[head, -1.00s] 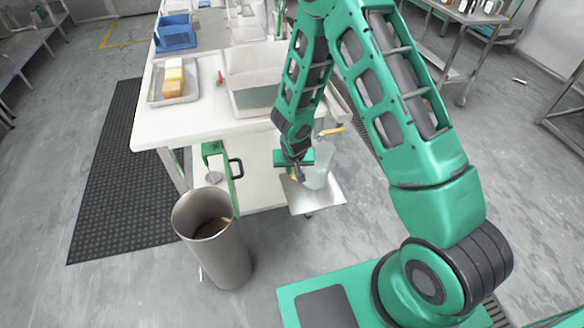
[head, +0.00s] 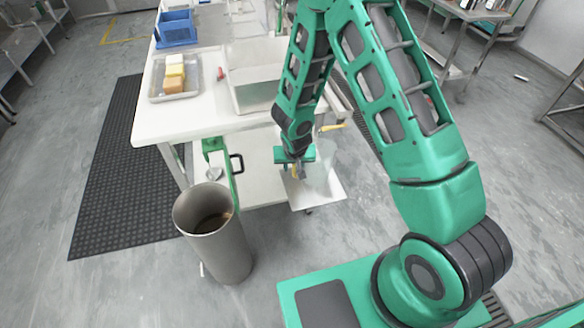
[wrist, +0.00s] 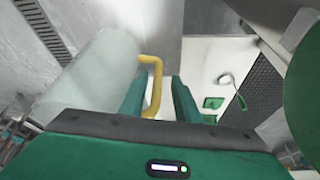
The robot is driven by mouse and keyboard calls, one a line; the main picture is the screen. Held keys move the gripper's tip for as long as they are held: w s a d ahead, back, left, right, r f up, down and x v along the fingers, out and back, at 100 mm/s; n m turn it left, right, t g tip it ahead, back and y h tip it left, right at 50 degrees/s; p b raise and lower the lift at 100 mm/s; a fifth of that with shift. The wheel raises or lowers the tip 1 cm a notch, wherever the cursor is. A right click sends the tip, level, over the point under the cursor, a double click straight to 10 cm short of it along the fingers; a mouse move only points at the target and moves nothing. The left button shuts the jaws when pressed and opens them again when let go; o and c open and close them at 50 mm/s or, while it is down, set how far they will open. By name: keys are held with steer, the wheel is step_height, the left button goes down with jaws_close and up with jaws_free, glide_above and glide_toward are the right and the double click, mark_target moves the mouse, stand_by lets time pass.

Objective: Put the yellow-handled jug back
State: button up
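The jug is a pale translucent vessel with a yellow handle. In the wrist view the jug (wrist: 90,80) fills the left side, and its yellow handle (wrist: 155,85) lies between my fingers. My gripper (wrist: 158,92) is open around the handle. The handle is close to the left finger, with a gap to the right finger. In the head view my gripper (head: 296,168) points down at the left side of the faint jug (head: 318,178). The jug is over a square metal plate (head: 328,195) beside the table; its base contact is unclear.
A tall metal bin (head: 222,245) stands on the floor to the left.

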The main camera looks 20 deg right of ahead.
steer(key=v, duration=1.1)
steer(key=s+d+r+m+g+h, duration=0.1)
steer(key=s+d+r, duration=0.4)
steer(key=d+r, duration=0.35)
steer(key=s+d+r+m+g+h, duration=0.1)
steer(key=s+d+r+g, duration=0.1)
steer(key=s+d+r, duration=0.45)
steer(key=s+d+r+m+y, duration=0.1)
steer(key=s+d+r, duration=0.2)
steer(key=s, duration=0.7)
steer(key=s+d+r+m+g+y, duration=0.1)
steer(key=s+d+r+y, duration=0.1)
steer(key=s+d+r, duration=0.2)
steer(key=s+r, duration=0.3)
steer(key=s, duration=0.2)
steer(key=shift+s+d+g, duration=0.15)
steer(key=shift+s+g, duration=0.15)
steer(key=shift+s, duration=0.1)
